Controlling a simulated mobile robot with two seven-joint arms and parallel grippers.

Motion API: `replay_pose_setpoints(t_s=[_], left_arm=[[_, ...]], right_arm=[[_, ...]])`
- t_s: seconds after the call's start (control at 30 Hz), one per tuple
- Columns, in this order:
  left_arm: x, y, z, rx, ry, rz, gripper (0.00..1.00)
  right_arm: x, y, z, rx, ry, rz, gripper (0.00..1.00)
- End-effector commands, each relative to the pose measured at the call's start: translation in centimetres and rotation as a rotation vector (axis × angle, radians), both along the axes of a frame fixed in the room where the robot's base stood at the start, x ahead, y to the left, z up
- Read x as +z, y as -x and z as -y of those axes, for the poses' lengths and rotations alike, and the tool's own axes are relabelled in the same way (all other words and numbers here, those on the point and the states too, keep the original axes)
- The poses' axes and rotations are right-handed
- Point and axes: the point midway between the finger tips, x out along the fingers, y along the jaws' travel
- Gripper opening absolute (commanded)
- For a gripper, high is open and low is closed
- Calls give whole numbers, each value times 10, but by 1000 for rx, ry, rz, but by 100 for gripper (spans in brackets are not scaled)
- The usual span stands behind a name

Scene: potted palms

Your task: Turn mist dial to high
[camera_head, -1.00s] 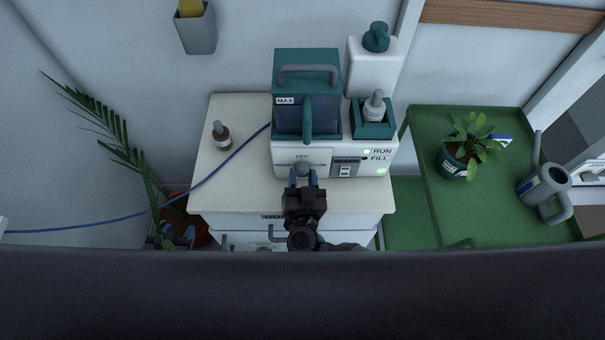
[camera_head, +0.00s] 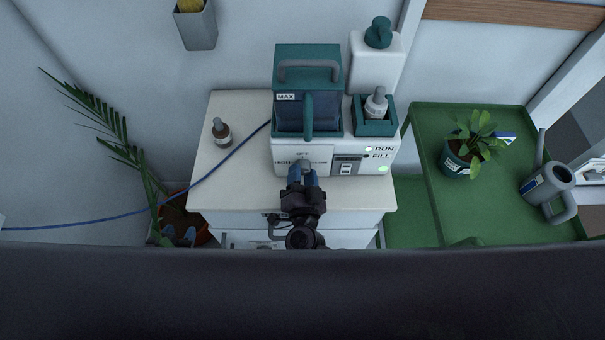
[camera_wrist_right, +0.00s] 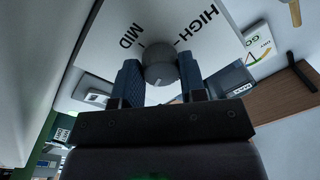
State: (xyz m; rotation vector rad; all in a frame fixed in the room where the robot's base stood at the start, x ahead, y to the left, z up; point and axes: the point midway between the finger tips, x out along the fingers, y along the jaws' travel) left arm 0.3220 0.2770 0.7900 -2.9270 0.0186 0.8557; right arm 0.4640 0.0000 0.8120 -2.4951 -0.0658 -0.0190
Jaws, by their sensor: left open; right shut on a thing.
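The humidifier (camera_head: 343,156) is white with a teal tank (camera_head: 307,60) and stands on the cabinet. Its grey mist dial (camera_wrist_right: 160,65) is on the front panel, with MID and HIGH printed beside it in the right wrist view. My right gripper (camera_head: 304,172) is shut on the dial, one blue finger on each side; it also shows in the wrist view (camera_wrist_right: 160,80). I cannot clearly tell which mark the dial points at. My left gripper (camera_head: 180,234) is open and empty, low at the left by the plant pot; only its fingertips show.
A dropper bottle (camera_head: 221,132) stands on the cabinet top (camera_head: 240,180), left of the humidifier. A blue cable (camera_head: 210,175) runs off left. A green cart (camera_head: 425,180) at the right holds a potted plant (camera_head: 458,160) and a watering can (camera_head: 545,188). A palm (camera_head: 115,135) stands left.

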Motion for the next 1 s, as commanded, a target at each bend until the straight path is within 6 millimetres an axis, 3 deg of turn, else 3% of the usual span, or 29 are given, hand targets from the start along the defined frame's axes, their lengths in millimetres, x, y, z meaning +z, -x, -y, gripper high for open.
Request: replay_pose_setpoints(t_s=[0.37, 0.4, 0.53, 1.0], left_arm=[[0, 0, 0, 0, 0, 1, 43], [0, 0, 0, 0, 0, 1, 43], [1, 0, 0, 0, 0, 2, 43], [3, -1, 0, 0, 0, 5, 43]], right_arm=[[0, 0, 0, -1, -3, -1, 15], [0, 0, 0, -1, -3, -1, 43], [0, 0, 0, 0, -3, 0, 63], [0, 0, 1, 0, -4, 0, 64]])
